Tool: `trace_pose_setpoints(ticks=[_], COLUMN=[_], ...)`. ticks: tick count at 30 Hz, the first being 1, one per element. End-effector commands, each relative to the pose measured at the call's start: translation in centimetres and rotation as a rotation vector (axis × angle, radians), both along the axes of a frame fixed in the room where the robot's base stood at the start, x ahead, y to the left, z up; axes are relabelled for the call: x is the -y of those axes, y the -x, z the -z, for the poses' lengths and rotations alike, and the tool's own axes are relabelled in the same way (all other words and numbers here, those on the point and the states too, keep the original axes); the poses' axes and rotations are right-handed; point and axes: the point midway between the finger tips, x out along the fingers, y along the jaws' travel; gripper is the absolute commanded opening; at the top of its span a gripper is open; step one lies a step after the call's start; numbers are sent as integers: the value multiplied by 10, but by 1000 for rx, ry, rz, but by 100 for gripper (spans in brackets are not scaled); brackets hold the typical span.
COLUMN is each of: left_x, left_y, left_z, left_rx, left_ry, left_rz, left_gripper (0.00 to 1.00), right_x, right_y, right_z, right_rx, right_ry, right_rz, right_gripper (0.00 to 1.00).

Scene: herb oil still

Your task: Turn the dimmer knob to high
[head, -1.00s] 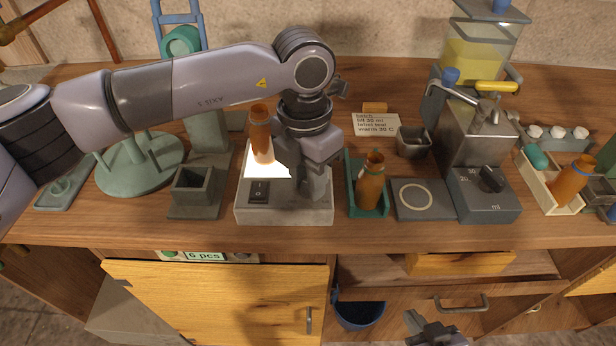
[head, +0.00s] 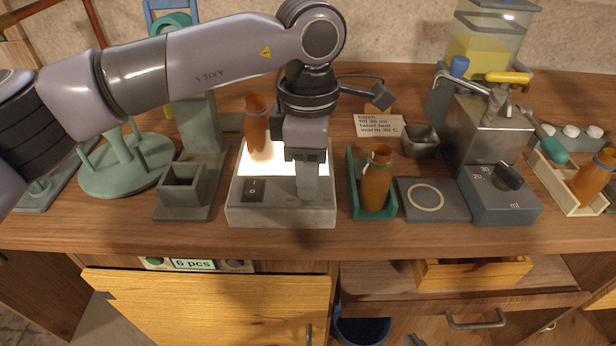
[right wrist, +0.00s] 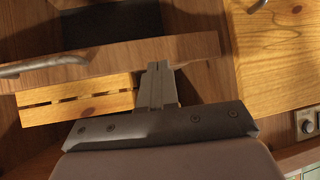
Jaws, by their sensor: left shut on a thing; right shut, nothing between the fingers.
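The light box (head: 245,214) stands on the bench with its panel (head: 262,168) glowing white and a black rocker switch (head: 254,189) on its front left. My left gripper (head: 308,194) points down at the front right of the box, its fingers shut. The dimmer knob is hidden behind the fingers, so its setting cannot be read. An amber bottle (head: 257,125) stands at the panel's left. My right gripper is low in front of the bench, barely in the head view (head: 413,340); the right wrist view shows its fingers (right wrist: 157,75) shut and empty.
Right of the box are a green holder (head: 352,190) with an amber bottle (head: 377,180), a grey pad with a ring (head: 426,198) and a metal dispenser (head: 492,130). A grey square holder (head: 183,190) is close on the left. Drawers (head: 470,307) are below.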

Motion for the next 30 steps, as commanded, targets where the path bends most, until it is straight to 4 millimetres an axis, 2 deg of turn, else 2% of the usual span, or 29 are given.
trace_pose_setpoints(ticks=[6, 30], left_x=[1, 2], left_y=[0, 0], left_z=[0, -1], left_rx=[1, 2], left_ry=[2, 2], left_rz=[204, 964], left_gripper=[0, 0], right_x=[-2, -3], right_y=[0, -3], right_z=[6, 11], right_rx=[-3, -1], right_ry=[-4, -7], right_rz=[-6, -7], right_gripper=[0, 0])
